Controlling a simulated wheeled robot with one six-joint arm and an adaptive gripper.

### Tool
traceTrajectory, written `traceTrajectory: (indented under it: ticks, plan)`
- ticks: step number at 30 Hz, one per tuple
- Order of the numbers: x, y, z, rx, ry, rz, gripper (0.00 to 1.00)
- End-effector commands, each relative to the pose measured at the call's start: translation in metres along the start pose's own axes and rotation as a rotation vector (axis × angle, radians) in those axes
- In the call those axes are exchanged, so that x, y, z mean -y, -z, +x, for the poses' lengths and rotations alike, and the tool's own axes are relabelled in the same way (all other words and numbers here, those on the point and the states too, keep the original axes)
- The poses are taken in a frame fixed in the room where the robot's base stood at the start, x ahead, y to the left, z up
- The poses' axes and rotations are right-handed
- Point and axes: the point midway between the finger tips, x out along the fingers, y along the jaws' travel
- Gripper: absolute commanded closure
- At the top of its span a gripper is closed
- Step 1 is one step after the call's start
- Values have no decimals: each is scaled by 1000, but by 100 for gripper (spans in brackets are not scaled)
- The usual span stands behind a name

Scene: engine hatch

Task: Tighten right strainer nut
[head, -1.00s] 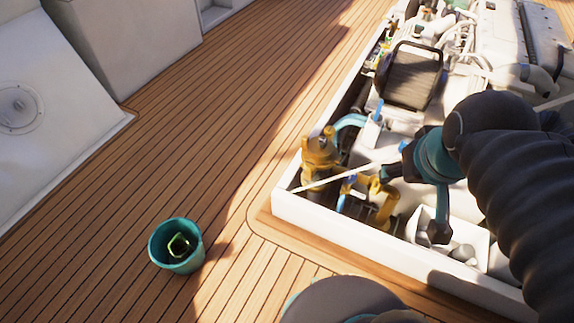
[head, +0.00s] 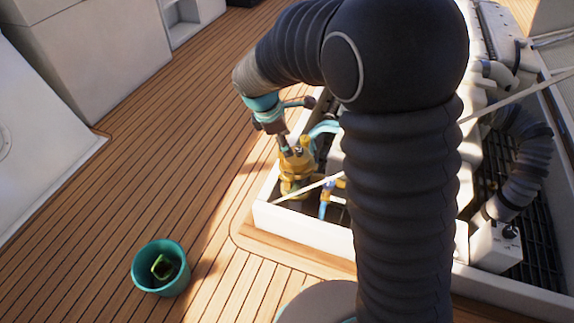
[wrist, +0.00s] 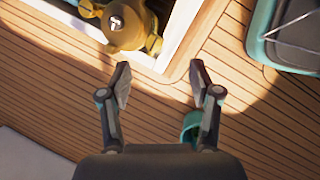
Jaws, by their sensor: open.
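The brass-yellow strainer (head: 295,172) stands in the near left corner of the engine hatch in the head view. In the wrist view its round top (wrist: 130,32) lies at the upper edge, with a pale fitting at its middle and yellow lugs at its sides. I cannot tell clearly which lug is the right nut. My gripper (wrist: 160,68) is open and empty, its fingers pointing toward the hatch edge, apart from the strainer in the picture. In the head view my gripper (head: 287,146) overlaps the strainer's top, and my arm hides much of the hatch.
The white hatch rim (head: 310,229) surrounds the engine bay. A pale rod (head: 308,187) crosses beside the strainer. A teal bucket (head: 161,268) holding a green item stands on the planked deck (head: 120,200). The deck left of the hatch is otherwise clear.

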Motion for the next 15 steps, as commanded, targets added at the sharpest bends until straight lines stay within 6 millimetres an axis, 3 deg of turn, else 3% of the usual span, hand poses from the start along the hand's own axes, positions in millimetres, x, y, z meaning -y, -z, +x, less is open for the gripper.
traceTrajectory:
  ticks: [3, 6, 15]
  plan:
    - [-10, 30, 22, 32, 13, -149, 37]
    - [-15, 46, 34, 50, 18, -235, 37]
    - [-17, 56, 57, 65, 24, -298, 37]
